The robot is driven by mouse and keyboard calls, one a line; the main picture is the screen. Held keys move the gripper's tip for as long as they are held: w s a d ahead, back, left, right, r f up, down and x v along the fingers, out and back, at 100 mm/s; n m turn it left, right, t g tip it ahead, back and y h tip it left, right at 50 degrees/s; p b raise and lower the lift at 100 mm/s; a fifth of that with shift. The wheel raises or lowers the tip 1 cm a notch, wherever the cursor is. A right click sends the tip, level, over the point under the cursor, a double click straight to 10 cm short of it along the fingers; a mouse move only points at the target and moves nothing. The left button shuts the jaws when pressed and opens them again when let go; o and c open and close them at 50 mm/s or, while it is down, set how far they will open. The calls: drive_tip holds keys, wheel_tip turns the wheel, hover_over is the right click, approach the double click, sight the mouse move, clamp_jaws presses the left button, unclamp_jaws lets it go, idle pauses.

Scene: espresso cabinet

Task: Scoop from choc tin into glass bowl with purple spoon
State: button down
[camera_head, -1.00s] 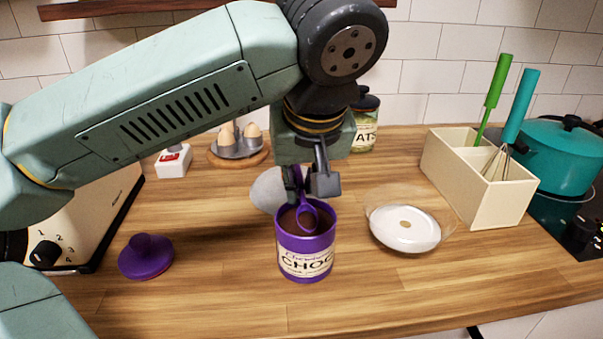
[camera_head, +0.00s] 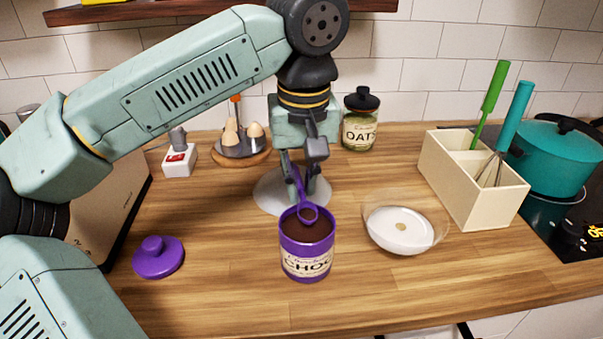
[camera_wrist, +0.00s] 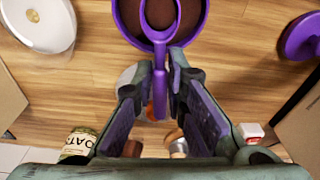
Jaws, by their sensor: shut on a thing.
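The purple choc tin (camera_head: 307,258) stands open on the wooden counter, with brown powder inside. My gripper (camera_head: 304,168) is shut on the purple spoon (camera_head: 305,201) just behind the tin. In the wrist view my gripper (camera_wrist: 161,95) pinches the handle, and the spoon's bowl (camera_wrist: 160,18) overlaps the tin's near rim and the powder. I cannot tell whether the spoon touches the powder or holds any. The glass bowl (camera_head: 442,228) stands on the counter to the right of the tin, with a white disc-like surface and a small tan patch inside; it also shows in the wrist view (camera_wrist: 45,22).
The purple lid (camera_head: 158,258) lies left of the tin. A cream utensil box (camera_head: 490,200) with a green-handled tool and a teal whisk stands right, beside a teal pot (camera_head: 555,150). An oats jar (camera_head: 360,122) and egg holder (camera_head: 238,148) stand behind. Counter between tin and bowl is clear.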

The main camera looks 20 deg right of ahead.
drive_tip(key=shift+r, duration=0.2)
drive_tip(key=shift+w+r+g+p, duration=0.15)
drive_tip(key=shift+r+g+p, duration=0.15)
drive_tip(key=shift+r+p, duration=1.3)
drive_tip(key=shift+f, duration=0.1)
